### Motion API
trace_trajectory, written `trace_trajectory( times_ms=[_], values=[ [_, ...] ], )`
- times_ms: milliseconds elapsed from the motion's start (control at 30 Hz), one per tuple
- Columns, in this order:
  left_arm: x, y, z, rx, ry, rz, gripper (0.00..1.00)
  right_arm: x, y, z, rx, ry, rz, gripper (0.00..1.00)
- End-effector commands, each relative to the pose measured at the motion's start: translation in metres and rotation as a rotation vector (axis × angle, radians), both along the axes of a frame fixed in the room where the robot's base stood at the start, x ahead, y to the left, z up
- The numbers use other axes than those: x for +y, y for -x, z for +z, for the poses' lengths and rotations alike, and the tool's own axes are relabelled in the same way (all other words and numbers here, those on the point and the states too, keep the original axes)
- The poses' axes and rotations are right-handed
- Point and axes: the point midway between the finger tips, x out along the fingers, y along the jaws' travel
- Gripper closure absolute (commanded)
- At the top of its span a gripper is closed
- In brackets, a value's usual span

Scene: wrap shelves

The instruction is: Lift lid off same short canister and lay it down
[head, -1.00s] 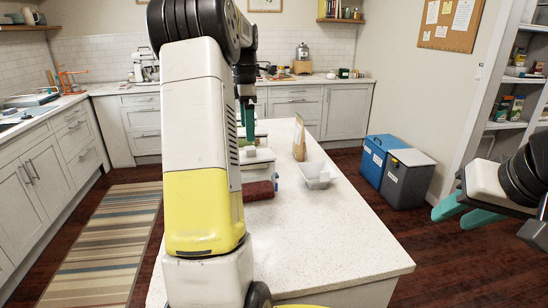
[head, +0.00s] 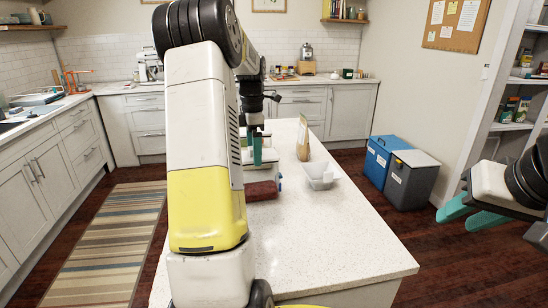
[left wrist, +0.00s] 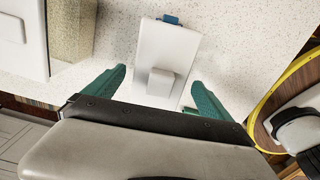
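In the left wrist view, a white rectangular lid (left wrist: 165,42) with a raised square knob (left wrist: 160,83) lies below my left gripper (left wrist: 157,88). A blue clip (left wrist: 171,19) shows at its far edge. The gripper's two teal fingers are spread, one on each side of the knob, without touching it. The canister body under the lid is hidden from above. In the head view, my left gripper (head: 257,150) is over the island, partly hidden behind my arm. My right gripper (head: 474,213) is open and empty, off to the right of the island.
A dark red folded cloth (head: 262,190) lies on the island (head: 335,245) near the canister. A clear tray (head: 319,176) and a brown paper bag (head: 303,142) stand to the right. Another pale container (left wrist: 22,42) is at the left in the wrist view. The island's front is clear.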

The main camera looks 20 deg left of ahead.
Motion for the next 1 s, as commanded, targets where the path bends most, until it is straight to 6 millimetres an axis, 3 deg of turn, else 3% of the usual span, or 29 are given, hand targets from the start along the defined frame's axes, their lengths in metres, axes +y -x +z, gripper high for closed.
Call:
trace_trajectory(
  times_ms=[33, 300, 667, 1000],
  values=[
    [0.0, 0.0, 0.0, 0.0, 0.0, 0.0, 0.18, 0.0, 0.0, 0.0, 0.0, 0.0, 0.0, 0.64],
    [0.0, 0.0, 0.001, -0.001, -0.001, 0.0, 0.69, 0.0, 0.0, 0.0, 0.0, 0.0, 0.0, 0.64],
    [0.0, 0.0, 0.006, -0.002, 0.0, 0.0, 0.69, 0.0, 0.0, 0.0, 0.0, 0.0, 0.0, 0.64],
    [-0.003, 0.004, 0.038, -0.002, 0.0, -0.002, 0.69, 0.0, 0.0, 0.0, 0.0, 0.0, 0.0, 0.64]
  ],
)
